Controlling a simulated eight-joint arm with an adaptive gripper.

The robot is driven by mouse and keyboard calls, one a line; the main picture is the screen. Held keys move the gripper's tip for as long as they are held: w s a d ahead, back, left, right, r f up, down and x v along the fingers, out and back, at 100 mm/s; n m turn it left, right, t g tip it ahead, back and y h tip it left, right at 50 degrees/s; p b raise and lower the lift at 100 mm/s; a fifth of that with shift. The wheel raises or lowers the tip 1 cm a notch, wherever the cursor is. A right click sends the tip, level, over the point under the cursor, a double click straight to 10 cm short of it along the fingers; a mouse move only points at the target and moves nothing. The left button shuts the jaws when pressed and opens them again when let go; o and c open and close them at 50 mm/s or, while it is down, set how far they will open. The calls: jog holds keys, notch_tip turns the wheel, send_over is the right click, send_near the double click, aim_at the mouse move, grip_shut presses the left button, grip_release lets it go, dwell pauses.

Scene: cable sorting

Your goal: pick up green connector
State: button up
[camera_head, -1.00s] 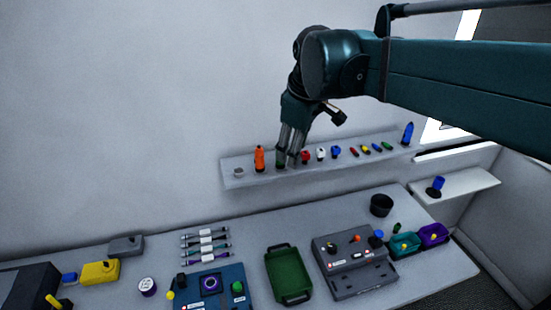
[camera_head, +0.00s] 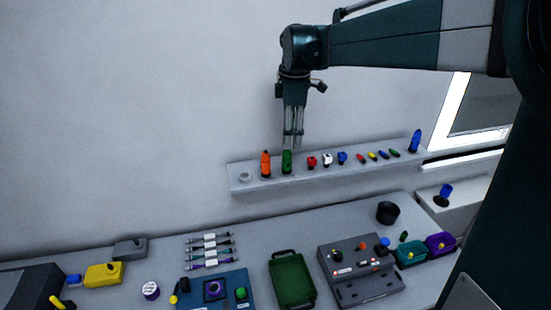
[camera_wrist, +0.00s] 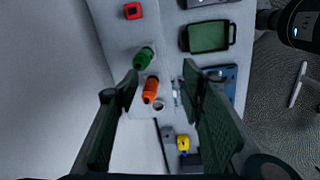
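A green connector (camera_head: 287,162) stands upright on the wall shelf, between an orange connector (camera_head: 265,164) and a red one. In the wrist view the green connector (camera_wrist: 143,58) lies just ahead of the fingertips, nearer the left finger, with the orange connector (camera_wrist: 150,90) below it. My gripper (camera_head: 292,141) points down just above the green connector, slightly to its right. In the wrist view its fingers (camera_wrist: 160,72) are spread apart with nothing held between them. Whether a fingertip touches the connector cannot be told.
The shelf (camera_head: 241,187) also carries red (camera_head: 312,162), white (camera_head: 327,160) and blue connectors, and several small coloured pieces. Below, the workbench (camera_head: 150,265) holds a green tray (camera_head: 281,256), a grey control box (camera_head: 343,290) and small bins.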

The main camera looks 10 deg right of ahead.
jog(key=w+f, duration=0.1)
jog(key=w+n, duration=0.1)
jog(key=w, duration=0.1)
jog(key=w+f+n+g, duration=0.1)
jog(key=w, duration=0.1)
jog(key=shift+d+f, duration=0.35)
jog(key=shift+d, duration=0.05)
send_over(287, 164)
jog(key=w, duration=0.2)
jog(key=shift+s+d+f, duration=0.1)
jog(key=shift+d+f, duration=0.1)
jog(key=shift+f, duration=1.05)
jog(key=shift+s+d+f, duration=0.1)
jog(key=shift+d+f, duration=0.1)
jog(key=shift+f, duration=1.05)
jog(key=shift+f, duration=0.15)
jog(key=shift+f, duration=1.15)
jog(key=shift+f, duration=0.1)
jog(key=shift+a+f+p, duration=0.2)
jog(key=shift+f+p, duration=0.45)
jog(key=shift+f, duration=1.9)
jog(key=shift+c, duration=0.7)
jog(key=c, duration=0.9)
